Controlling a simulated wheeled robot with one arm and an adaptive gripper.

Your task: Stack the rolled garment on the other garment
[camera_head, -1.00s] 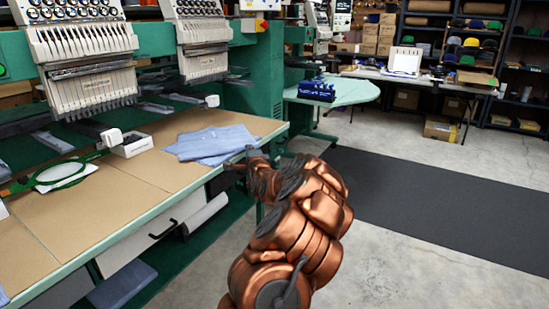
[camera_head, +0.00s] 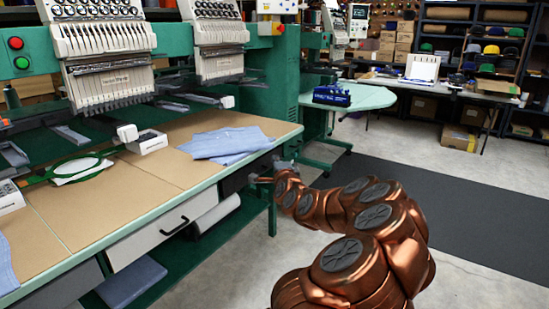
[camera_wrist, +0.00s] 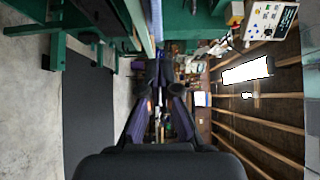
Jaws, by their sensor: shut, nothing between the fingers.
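A light blue folded garment (camera_head: 228,143) lies on the tan worktop, close to its right end. A second light blue cloth (camera_head: 7,268) shows only in part at the left picture edge, on the worktop. I cannot tell from these views which is rolled. My gripper (camera_head: 256,177) is small and partly unclear in the head view, by the worktop's front edge, below and right of the folded garment and apart from it. In the wrist view my gripper (camera_wrist: 160,88) is shut with nothing visible between the fingers; no garment shows clearly there.
The tan worktop (camera_head: 130,182) has a green front edge and a white drawer (camera_head: 150,240) below. Embroidery heads (camera_head: 105,75) hang over its back. A green hoop (camera_head: 80,168) and a small white box (camera_head: 147,142) lie on it. A dark blue object (camera_head: 331,95) stands on a pale green table (camera_head: 372,99).

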